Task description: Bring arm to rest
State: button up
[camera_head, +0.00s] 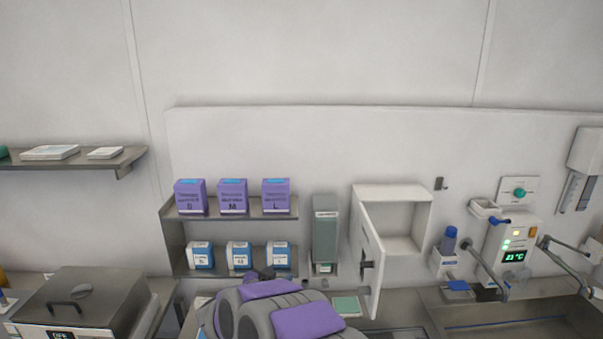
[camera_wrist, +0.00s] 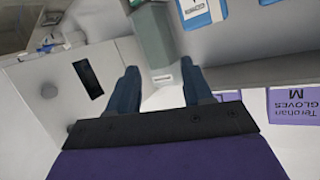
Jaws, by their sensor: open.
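My gripper (camera_wrist: 160,82) shows in the wrist view with its two dark fingers spread apart and nothing between them. In the camera_head view my grey and purple arm rises at the bottom middle, in front of the lower shelf; the fingers are too hidden there to tell apart. The grey-green dispenser (camera_wrist: 152,35) lies beyond the fingertips in the wrist view. It also stands on the wall just right of the shelves in the camera_head view (camera_head: 325,235). The open cabinet door (camera_wrist: 75,95) is left of the fingers, apart from them.
The white wall cabinet (camera_head: 405,215) stands open and empty, its door (camera_head: 372,260) swung outward. Purple glove boxes (camera_head: 232,198) fill the upper shelf, blue-white boxes (camera_head: 240,256) the lower. A metal lidded unit (camera_head: 80,300) is at left, a sink (camera_head: 520,325) at right.

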jog(key=s+a+r+n+y+b, duration=0.3)
jog(key=a+r+n+y, duration=0.15)
jog(key=y, duration=0.45)
jog(key=s+d+n+g+y+b, duration=0.1)
jog(key=s+n+g+y+b, duration=0.2)
jog(key=s, duration=0.7)
jog(key=s+d+f+g+h+b, duration=0.1)
jog(key=s+d+f+g, duration=0.3)
jog(key=s+d, duration=0.4)
jog(key=s+d+f+g+h+b, duration=0.2)
jog(key=s+d, duration=0.6)
jog(key=s, duration=0.9)
jog(key=s+d+f+g+h+b, duration=0.1)
jog(key=s+d+f+g+h, duration=0.2)
jog(key=s+d+f+g, duration=0.2)
jog(key=s+d+f+m, duration=0.1)
jog(key=s+d, duration=0.2)
jog(key=s, duration=0.4)
jog(key=shift+s+d+f+g+b, duration=0.2)
jog(key=shift+f+g+b, duration=0.05)
jog(key=shift+g+b, duration=0.15)
